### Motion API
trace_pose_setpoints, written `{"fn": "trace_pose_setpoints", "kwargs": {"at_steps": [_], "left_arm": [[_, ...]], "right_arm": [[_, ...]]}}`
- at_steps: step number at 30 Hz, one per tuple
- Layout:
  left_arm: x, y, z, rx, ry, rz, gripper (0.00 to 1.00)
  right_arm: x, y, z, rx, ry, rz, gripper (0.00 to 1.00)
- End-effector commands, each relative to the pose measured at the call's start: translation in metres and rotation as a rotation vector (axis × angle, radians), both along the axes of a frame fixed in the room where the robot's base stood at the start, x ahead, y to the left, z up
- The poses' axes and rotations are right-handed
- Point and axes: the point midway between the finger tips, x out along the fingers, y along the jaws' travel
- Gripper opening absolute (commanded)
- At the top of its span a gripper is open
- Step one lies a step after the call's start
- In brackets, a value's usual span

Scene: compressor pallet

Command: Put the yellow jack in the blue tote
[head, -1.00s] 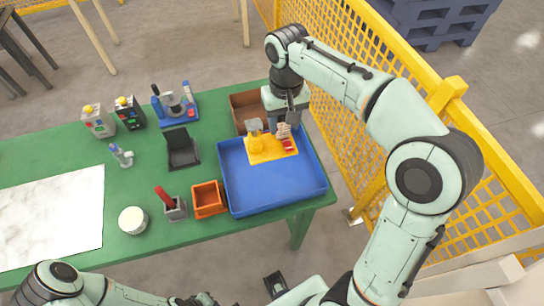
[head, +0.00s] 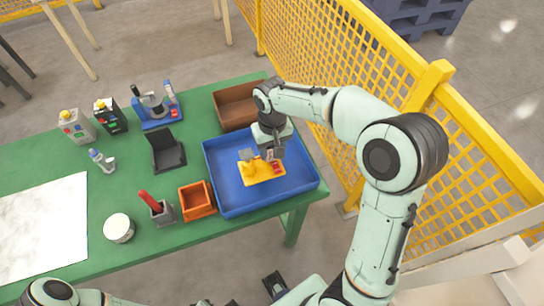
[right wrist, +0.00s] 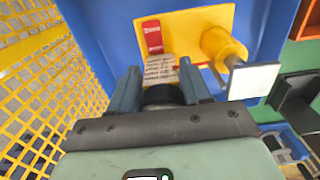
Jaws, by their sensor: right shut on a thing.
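The yellow jack (head: 262,174) has a flat yellow plate, a yellow cylinder and a red part. It is inside the outline of the blue tote (head: 232,196) in the head view, low over its floor. I cannot tell if it touches the floor. My right gripper (head: 272,154) points down and is shut on the jack. In the right wrist view, the gripper's fingers (right wrist: 160,86) close around a pale ridged part of the jack (right wrist: 190,30), with the blue tote (right wrist: 100,28) behind.
A brown bin (head: 236,106) stands behind the tote, and an orange bin (head: 197,202) stands left of it. A grey holder (head: 163,212), a white round tub (head: 119,228) and a black stand (head: 167,151) are farther left. Yellow mesh fencing (head: 335,105) runs close on the right.

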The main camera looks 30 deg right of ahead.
Motion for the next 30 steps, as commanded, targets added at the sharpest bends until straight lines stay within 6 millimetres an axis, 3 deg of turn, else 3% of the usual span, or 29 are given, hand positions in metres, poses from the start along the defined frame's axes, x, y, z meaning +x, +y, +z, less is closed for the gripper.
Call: {"fn": "trace_pose_setpoints", "kwargs": {"at_steps": [9,22,23,24,25,30], "left_arm": [[-0.002,0.000,-0.005,0.000,0.002,0.000,0.00],[-0.003,0.000,-0.008,0.000,0.003,0.000,0.00],[-0.003,0.000,-0.008,0.000,0.003,0.000,0.00],[-0.003,0.000,-0.007,0.000,0.003,0.000,0.00],[-0.003,0.000,-0.007,0.000,0.003,0.000,0.00],[-0.003,0.000,-0.007,0.000,0.003,0.000,0.00]], "right_arm": [[0.000,0.000,-0.039,0.000,0.000,0.000,0.00],[0.000,0.000,-0.045,0.001,-0.002,0.000,0.00],[0.000,0.000,-0.046,0.000,0.001,0.000,0.54],[0.000,0.000,-0.045,0.000,0.000,0.000,0.67],[0.000,0.000,-0.045,0.000,0.000,0.000,0.74],[0.000,0.000,-0.045,0.000,0.000,0.000,0.74]]}}
